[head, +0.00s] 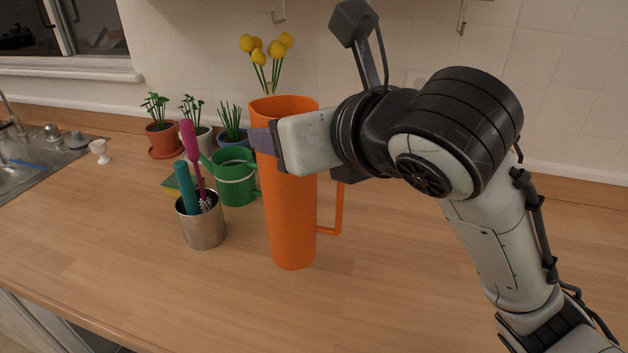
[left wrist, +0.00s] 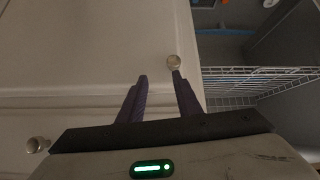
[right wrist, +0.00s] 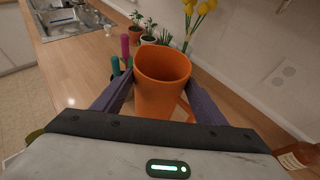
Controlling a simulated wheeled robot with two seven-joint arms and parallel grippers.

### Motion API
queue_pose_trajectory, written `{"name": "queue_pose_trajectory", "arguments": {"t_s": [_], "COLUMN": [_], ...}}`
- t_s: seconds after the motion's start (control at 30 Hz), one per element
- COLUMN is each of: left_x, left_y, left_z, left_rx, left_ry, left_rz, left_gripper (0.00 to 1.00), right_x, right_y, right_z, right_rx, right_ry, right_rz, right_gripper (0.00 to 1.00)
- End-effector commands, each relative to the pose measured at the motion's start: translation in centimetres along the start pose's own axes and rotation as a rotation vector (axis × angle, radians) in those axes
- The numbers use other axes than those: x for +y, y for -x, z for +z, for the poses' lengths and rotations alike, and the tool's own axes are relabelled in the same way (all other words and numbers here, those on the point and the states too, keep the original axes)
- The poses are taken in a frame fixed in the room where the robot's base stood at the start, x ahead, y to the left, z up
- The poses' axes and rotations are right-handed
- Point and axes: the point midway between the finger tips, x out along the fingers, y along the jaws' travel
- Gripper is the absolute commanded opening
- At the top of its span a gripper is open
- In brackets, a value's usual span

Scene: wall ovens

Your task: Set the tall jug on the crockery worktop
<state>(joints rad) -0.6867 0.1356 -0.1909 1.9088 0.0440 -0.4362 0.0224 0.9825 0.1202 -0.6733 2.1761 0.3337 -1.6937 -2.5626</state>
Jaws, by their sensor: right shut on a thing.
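The tall jug (head: 291,215) is orange with a handle on its right side. It is upright at the wooden worktop (head: 390,280) in the head view; I cannot tell whether its base touches the wood. My right gripper (head: 268,142) is shut on the jug near its top. In the right wrist view the jug (right wrist: 160,95) is between the two fingers, its open mouth facing the camera. My left gripper (left wrist: 160,85) is open and empty in the left wrist view, in front of pale cabinet doors. It is not in the head view.
Left of the jug stand a metal pot (head: 203,228) with brushes and a green watering can (head: 236,178). Potted plants (head: 163,138) and yellow flowers (head: 260,50) are behind. A white egg cup (head: 100,150) is near the sink (head: 25,160). The worktop's front is clear.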

Motion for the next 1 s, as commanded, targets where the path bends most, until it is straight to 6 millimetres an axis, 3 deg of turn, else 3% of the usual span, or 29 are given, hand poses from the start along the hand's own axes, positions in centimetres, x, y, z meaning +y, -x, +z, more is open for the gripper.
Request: {"name": "queue_pose_trajectory", "arguments": {"t_s": [0.4,0.87,0.9,1.0], "left_x": [0.0,0.0,0.0,0.0], "left_y": [0.1,0.1,0.1,0.1], "left_z": [-0.2,-0.2,-0.2,-0.2], "left_rx": [0.001,0.001,0.001,0.002], "left_ry": [0.000,0.000,0.000,0.000], "left_rz": [0.000,-0.001,-0.001,-0.001], "left_gripper": [0.31,0.31,0.31,0.31], "right_x": [0.0,0.0,0.0,0.0], "right_y": [-1.8,-2.2,-2.2,-2.2], "right_z": [-4.4,-5.2,-5.3,-5.3], "right_rx": [-0.001,-0.006,-0.003,-0.003], "right_ry": [-0.002,0.001,0.001,0.001], "right_rz": [0.001,0.000,0.001,0.001], "right_gripper": [0.20,0.20,0.69,0.84]}}
